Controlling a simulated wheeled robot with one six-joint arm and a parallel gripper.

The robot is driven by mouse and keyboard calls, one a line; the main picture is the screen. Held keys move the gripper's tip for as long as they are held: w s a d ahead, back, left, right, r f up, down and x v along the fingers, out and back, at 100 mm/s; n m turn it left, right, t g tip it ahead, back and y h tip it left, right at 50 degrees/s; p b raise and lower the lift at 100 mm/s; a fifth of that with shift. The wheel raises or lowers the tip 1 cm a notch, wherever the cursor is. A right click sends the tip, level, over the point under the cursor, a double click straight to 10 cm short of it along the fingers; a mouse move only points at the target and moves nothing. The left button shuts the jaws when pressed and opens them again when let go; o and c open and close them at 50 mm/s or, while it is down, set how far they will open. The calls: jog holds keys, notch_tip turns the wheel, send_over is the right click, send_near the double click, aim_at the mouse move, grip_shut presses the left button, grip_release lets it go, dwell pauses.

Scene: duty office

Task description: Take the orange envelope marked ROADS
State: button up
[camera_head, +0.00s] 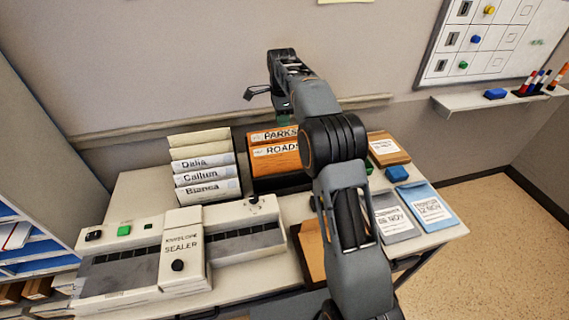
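The orange envelope marked ROADS (276,161) stands upright in a dark holder (262,184) on the table. Another orange envelope, marked PARKS (262,137), stands right behind it. My arm crosses in front of the right end of both and hides part of them. My gripper (264,97) is up near the wall, above and behind the envelopes, apart from them. Its fingers are small and partly hidden by my wrist, so their opening is unclear.
White envelopes marked Dalia, Callum and Bianca (207,172) stand to the left. An envelope sealer (180,255) fills the table's front left. Dated grey (393,222) and blue (428,208) packets and a brown box (388,149) lie right. A wall ledge (230,118) runs behind.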

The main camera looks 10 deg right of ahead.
send_over(284, 143)
jog(key=f, duration=0.4)
jog(key=shift+a+f, duration=0.25)
jog(key=shift+f, duration=0.15)
jog(key=shift+d+f+p, duration=0.2)
jog(key=shift+f+p, duration=0.1)
jog(key=shift+f, duration=2.35)
jog(key=shift+c, duration=0.5)
grip_shut()
jog(key=shift+r, duration=0.1)
